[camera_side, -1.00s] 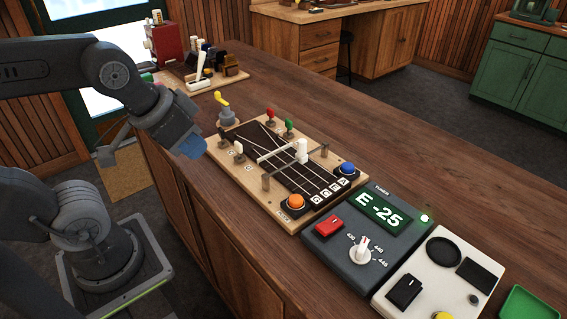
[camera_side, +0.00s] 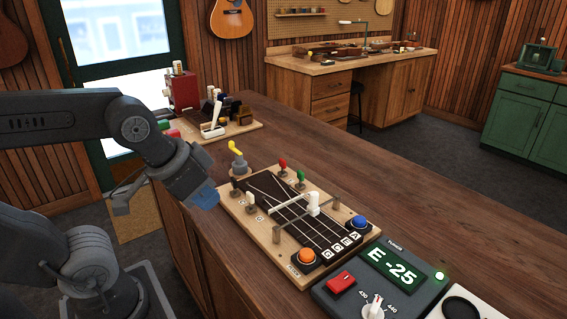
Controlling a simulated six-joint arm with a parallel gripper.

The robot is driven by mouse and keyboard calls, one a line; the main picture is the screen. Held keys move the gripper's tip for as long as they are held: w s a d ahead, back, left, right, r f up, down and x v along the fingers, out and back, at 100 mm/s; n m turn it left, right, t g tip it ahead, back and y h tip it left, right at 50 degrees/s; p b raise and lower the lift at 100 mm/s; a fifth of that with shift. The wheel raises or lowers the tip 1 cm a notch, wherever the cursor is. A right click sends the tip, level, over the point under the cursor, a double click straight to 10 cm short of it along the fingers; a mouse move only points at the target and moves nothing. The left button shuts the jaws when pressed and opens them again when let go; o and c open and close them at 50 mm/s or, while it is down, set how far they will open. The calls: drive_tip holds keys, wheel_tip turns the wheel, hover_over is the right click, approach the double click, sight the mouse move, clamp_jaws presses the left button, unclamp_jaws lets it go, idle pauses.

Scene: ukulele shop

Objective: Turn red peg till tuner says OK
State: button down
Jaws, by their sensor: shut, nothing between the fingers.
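The red peg (camera_side: 283,164) stands upright at the far edge of a wooden board (camera_side: 262,240) with strings over a dark fretboard. The green peg (camera_side: 300,177) is beside it on the right. The tuner (camera_side: 340,304) at the lower right reads "E -25" on its green display (camera_side: 395,267), and a small light (camera_side: 439,275) glows at its corner. My gripper (camera_side: 205,197) is shut and empty, with blue tips, just off the board's left edge. It is apart from the red peg, with the black and white pegs between them.
Orange (camera_side: 307,256) and blue (camera_side: 360,223) buttons sit at the near end. A red machine (camera_side: 184,92) stands farther back.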

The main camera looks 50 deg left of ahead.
idle(0.4)
drive_tip(key=c, duration=1.7)
unclamp_jaws()
drive_tip(key=o, duration=0.6)
drive_tip(key=shift+g, duration=0.7)
drive_tip(key=w+r, duration=0.1)
drive_tip(key=w, duration=0.1)
drive_tip(key=w+a+r, duration=0.1)
drive_tip(key=w+r, duration=0.1)
drive_tip(key=w, duration=0.1)
drive_tip(key=w+a+r, duration=0.1)
drive_tip(key=w+r, duration=0.1)
drive_tip(key=shift+w+a, duration=0.25)
drive_tip(key=shift+w, duration=0.1)
drive_tip(key=shift+c, duration=0.2)
drive_tip(key=shift+o, duration=1.3)
drive_tip(key=w+a+r+g, duration=0.1)
drive_tip(key=w+a+r, duration=0.1)
drive_tip(key=w, duration=0.4)
drive_tip(key=shift+a, duration=0.4)
drive_tip(key=g, duration=0.3)
hover_over(283, 159)
wheel_tip(283, 159, down, 4)
wheel_tip(283, 159, down, 13)
drive_tip(key=shift+s+f, duration=0.1)
drive_tip(key=shift+c, duration=0.2)
drive_tip(key=c, duration=0.9)
